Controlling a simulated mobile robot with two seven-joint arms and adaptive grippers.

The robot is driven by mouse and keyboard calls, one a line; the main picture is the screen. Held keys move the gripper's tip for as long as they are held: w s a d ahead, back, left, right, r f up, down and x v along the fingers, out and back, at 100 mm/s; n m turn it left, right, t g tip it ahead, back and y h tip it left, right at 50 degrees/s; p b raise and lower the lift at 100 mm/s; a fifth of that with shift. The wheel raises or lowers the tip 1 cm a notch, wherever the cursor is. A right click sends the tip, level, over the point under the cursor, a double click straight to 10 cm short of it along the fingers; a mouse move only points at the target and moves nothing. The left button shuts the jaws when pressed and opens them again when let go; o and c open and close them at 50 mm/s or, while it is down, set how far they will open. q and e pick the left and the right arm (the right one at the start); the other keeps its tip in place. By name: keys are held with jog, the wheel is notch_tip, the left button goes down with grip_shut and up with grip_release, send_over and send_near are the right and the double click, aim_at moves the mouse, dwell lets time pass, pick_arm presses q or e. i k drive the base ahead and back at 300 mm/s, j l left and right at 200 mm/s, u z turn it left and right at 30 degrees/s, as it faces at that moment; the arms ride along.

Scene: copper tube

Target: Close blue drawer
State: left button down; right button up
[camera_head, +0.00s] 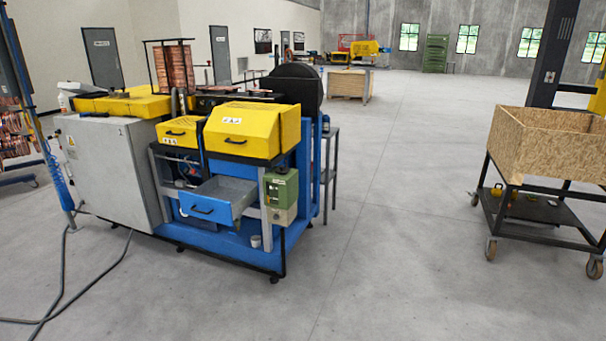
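The blue drawer (215,209) is on the front of a blue and yellow machine (262,255), left of the middle of the view. It is pulled out, and its grey inside shows. A dark handle (201,210) sits on its front face. It hangs below the yellow covers, left of a green box. Neither of my grippers is in view, and nothing touches the drawer.
A grey cabinet (105,170) adjoins the machine on the left, with dark cables (85,280) on the floor. A small white cup (256,241) stands below the drawer. A wooden-box cart (545,145) stands at right. The floor (400,240) between is clear.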

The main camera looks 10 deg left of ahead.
aim_at(220, 196)
jog(key=i+j+u, duration=0.1)
jog(key=i+u, duration=0.95)
jog(key=i+j+z, duration=0.35)
jog(key=i, duration=0.35)
jog(key=i+j+z, duration=0.35)
jog(key=i+j, duration=0.25)
